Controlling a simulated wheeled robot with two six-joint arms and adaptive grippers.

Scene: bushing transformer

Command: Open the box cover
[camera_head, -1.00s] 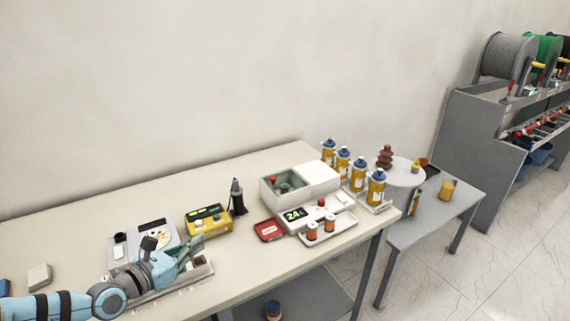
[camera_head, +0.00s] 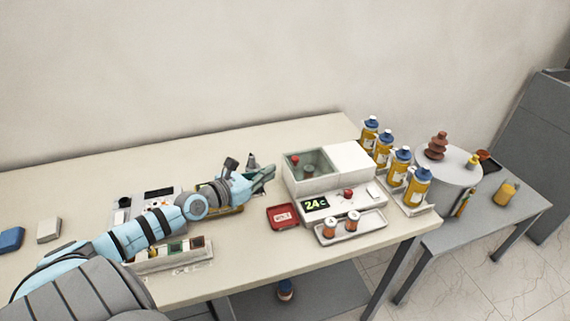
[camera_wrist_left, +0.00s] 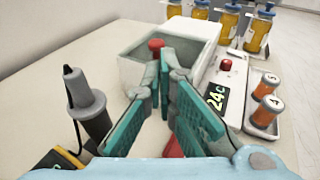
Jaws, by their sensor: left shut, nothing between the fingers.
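The white box (camera_head: 308,185) stands on the table, right of centre. Its left part has a grey-green recessed or glazed top (camera_head: 310,165) with a red knob (camera_head: 295,160); a plain white cover block (camera_head: 350,158) forms its right part. A 24C display (camera_head: 315,204) sits at its front. My left gripper (camera_head: 268,174) is shut and empty, just left of the box. In the left wrist view, the teal fingers (camera_wrist_left: 165,72) point at the box (camera_wrist_left: 135,70), with the red knob (camera_wrist_left: 156,44) beyond the tips. I cannot tell whether they touch it. My right gripper is not in view.
A dark pointed tool (camera_wrist_left: 86,105) stands left of the gripper. A red case (camera_head: 282,216) and a tray (camera_head: 368,225) with orange-brown jars lie in front of the box. Several yellow bottles (camera_head: 417,187) stand to its right.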

